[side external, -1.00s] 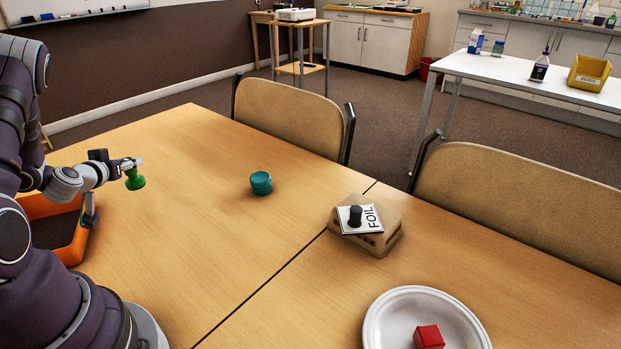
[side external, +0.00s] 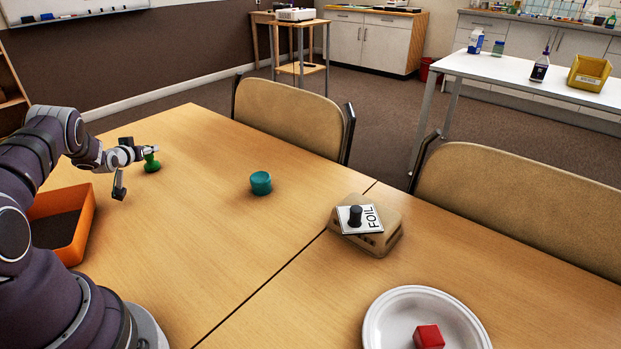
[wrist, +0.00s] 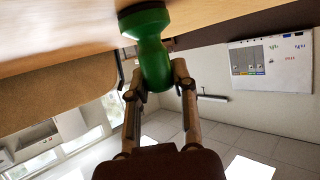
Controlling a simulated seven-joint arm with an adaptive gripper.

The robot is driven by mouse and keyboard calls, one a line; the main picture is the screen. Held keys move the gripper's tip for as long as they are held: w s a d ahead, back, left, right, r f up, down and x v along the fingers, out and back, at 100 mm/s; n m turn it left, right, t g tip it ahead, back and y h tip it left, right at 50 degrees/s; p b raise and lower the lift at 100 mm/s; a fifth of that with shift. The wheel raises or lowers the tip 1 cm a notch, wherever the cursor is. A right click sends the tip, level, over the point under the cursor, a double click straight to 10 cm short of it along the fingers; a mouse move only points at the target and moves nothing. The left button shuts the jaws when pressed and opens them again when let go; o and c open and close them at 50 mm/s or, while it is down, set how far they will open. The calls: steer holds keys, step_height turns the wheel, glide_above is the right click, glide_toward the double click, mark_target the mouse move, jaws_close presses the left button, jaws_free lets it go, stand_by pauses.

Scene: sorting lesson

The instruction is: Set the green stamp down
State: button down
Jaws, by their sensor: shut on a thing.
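The green stamp (side external: 152,164) is near the far left part of the wooden table, with its wide base down and close to the table top. Whether the base touches the wood is hard to tell. My gripper (side external: 147,151) is shut on the stamp's upper part from the left side. In the wrist view, the stamp (wrist: 150,50) sits between the two fingertips (wrist: 155,82), its dark-edged base against or very near the table surface (wrist: 60,45).
An orange bin (side external: 78,232) stands just left of and nearer than my gripper. A teal round container (side external: 261,183) is to the right. Clear table surrounds the stamp.

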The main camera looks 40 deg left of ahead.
steer(key=shift+f, duration=0.1)
steer(key=c, duration=0.9)
jaws_free()
